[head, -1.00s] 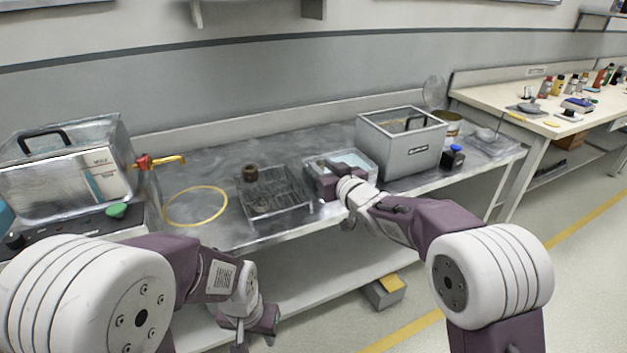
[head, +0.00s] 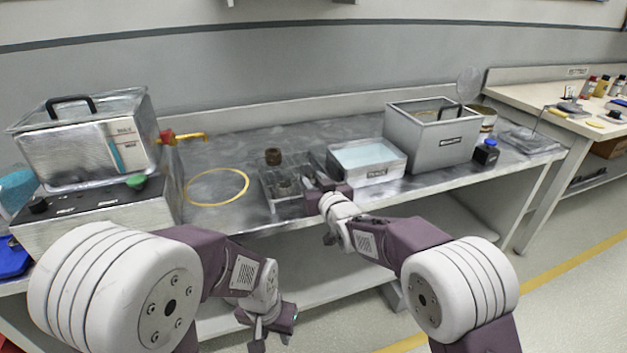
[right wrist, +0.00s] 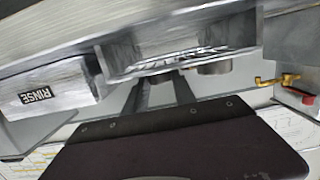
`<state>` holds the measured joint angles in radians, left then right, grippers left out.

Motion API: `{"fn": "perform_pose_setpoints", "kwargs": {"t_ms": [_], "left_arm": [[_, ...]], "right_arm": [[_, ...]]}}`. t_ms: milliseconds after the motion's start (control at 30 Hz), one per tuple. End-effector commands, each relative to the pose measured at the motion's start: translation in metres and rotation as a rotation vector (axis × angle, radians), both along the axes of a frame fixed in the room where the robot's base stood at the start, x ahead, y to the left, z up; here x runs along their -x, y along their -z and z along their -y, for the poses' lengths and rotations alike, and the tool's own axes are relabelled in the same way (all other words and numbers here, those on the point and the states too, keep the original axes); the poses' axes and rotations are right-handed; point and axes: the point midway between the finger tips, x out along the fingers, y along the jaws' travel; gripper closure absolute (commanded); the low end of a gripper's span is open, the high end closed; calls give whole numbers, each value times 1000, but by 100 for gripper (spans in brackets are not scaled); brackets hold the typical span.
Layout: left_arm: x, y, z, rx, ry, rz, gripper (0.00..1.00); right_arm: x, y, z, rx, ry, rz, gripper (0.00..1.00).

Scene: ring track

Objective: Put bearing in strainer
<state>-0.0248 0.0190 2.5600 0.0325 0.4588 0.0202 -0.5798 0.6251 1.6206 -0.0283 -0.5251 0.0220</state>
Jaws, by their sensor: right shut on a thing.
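The wire-grid tray (head: 268,187) lies on the metal table; I take it for the strainer. One brown ring-shaped part (head: 273,156) stands at its back and another (head: 284,187) is within it; they look like bearings. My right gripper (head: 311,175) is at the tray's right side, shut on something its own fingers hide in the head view. In the right wrist view its dark fingers (right wrist: 160,92) point at the tray's side (right wrist: 180,62); the held thing cannot be made out. My left gripper (head: 270,338) is open and empty, low in front of the table.
The white rinse tray (head: 367,162) is just right of my right gripper, with the grey tank (head: 430,138) beyond it. A yellow ring (head: 217,187) lies left of the grid tray. The lidded metal box (head: 85,140) stands at far left. The table's middle back is clear.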

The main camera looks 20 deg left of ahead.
Motion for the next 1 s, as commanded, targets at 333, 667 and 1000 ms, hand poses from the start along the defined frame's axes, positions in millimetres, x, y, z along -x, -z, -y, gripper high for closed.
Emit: {"fn": "perform_pose_setpoints", "kwargs": {"t_ms": [333, 667, 1000], "left_arm": [[0, 3, 0, 0, 0, 0, 64], [0, -4, 0, 0, 0, 0, 64], [0, -21, 0, 0, 0, 0, 64]], "right_arm": [[0, 3, 0, 0, 0, 0, 47], [12, -2, 8, 1, 0, -1, 47], [58, -14, 43, 0, 0, -1, 47]]}}
